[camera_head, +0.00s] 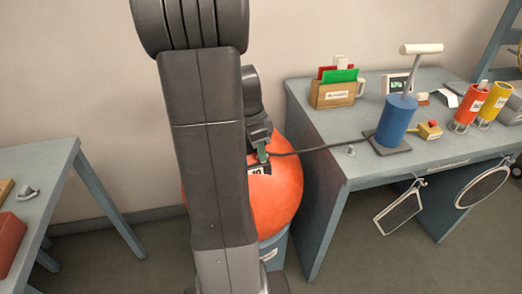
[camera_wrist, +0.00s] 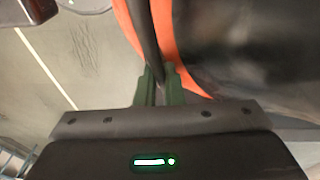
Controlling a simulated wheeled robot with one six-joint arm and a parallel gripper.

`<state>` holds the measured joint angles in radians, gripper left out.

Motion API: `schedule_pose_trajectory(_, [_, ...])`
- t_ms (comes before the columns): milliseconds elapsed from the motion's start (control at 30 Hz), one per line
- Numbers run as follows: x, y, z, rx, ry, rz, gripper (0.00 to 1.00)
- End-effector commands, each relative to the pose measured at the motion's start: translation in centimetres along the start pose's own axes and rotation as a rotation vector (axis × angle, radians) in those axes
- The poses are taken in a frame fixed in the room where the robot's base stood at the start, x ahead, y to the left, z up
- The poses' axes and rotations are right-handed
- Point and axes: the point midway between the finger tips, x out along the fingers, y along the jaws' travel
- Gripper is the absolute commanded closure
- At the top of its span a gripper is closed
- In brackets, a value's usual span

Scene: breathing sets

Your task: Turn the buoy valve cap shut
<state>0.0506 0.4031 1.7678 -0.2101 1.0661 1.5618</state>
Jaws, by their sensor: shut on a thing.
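The orange buoy (camera_head: 283,195) sits on a blue stand (camera_head: 273,248), partly hidden behind my arm. It also shows as an orange band in the wrist view (camera_wrist: 175,55). My gripper (camera_head: 262,154) is at the buoy's upper side, near a black-and-white label. In the wrist view its green fingers (camera_wrist: 160,78) are closed on the black hose (camera_wrist: 156,40) near its end. The hose runs right from there to the blue hand pump (camera_head: 394,122) on the workbench. I cannot make out the valve cap; the fingers and hose cover that spot.
Another table (camera_head: 50,185) is at left. Floor between them is clear.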

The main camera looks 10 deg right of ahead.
Motion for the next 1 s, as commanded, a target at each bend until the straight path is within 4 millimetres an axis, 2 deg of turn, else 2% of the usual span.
schedule_pose_trajectory(67, [-0.12, -0.08, -0.04, 0.001, 0.001, -0.003, 1.0])
schedule_pose_trajectory(100, [-0.12, -0.08, -0.04, 0.001, 0.001, -0.003, 0.9])
schedule_pose_trajectory(200, [-0.1, -0.06, -0.04, 0.001, 0.001, -0.003, 0.7])
schedule_pose_trajectory(833, [0.04, -0.06, 0.03, -0.002, -0.001, -0.002, 0.7])
schedule_pose_trajectory(1000, [0.0, 0.0, 0.04, -0.05, -0.001, -0.006, 0.7])
